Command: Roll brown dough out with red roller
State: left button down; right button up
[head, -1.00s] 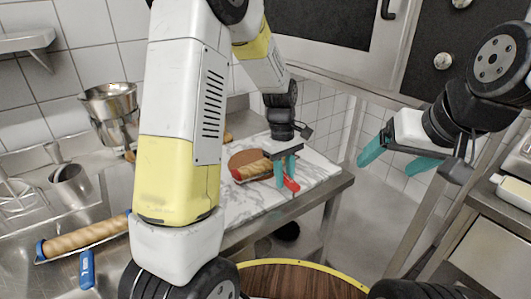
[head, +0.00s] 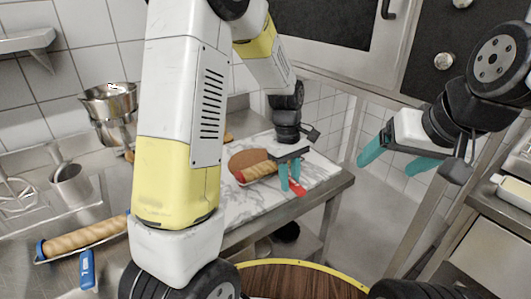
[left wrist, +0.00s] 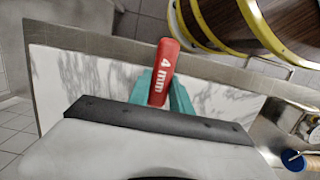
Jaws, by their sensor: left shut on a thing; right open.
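The red roller (head: 260,171), with a wooden patterned barrel and red ends, lies across the near side of the brown dough (head: 246,157) on the marble board (head: 245,208). My left gripper (head: 291,186) is shut on the roller's red handle (head: 298,188). In the left wrist view the red handle (left wrist: 162,74), marked "4 mm", sits between the teal fingers. My right gripper (head: 395,161) is open and empty in the air, right of the board.
A similar roller with blue ends (head: 85,238) lies on the metal counter at left. Metal pots (head: 108,100) stand behind it. A round wooden top with a yellow rim (head: 300,281) is in front. My left arm hides part of the counter.

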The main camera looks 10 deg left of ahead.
pick_arm(q)
jog(key=shift+r, duration=3.7)
